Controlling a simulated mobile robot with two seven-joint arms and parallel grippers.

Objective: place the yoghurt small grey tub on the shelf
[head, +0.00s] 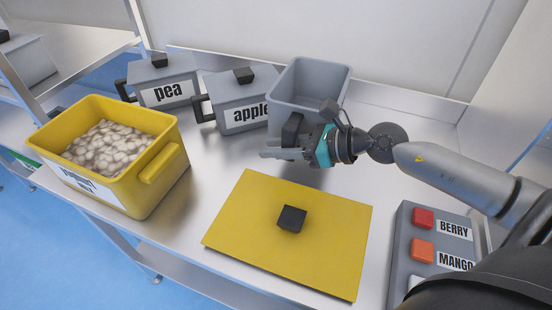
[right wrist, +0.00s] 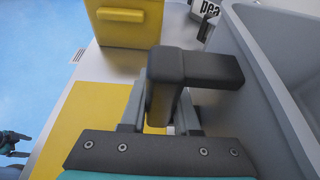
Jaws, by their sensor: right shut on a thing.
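An open light grey tub (head: 312,80) without a readable label stands at the back of the steel counter, right of the apple tub. My right gripper (head: 282,150) is at its front side. It is shut on a black handle, which shows between the fingers in the right wrist view (right wrist: 190,70). The handle reaches toward the grey tub's wall (right wrist: 262,75); whether the tub is lifted I cannot tell. What looks like my left gripper (right wrist: 14,142) shows small and dark at the left edge of the wrist view. Shelving (head: 85,50) stands at the upper left.
Lidded grey tubs marked pea (head: 180,75) and apple (head: 225,90) stand left of it. A yellow bin (head: 150,185) holds pale pieces. A yellow board (head: 265,265) with a black knob (head: 291,218) lies in front. A button panel (head: 405,255) is at the right.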

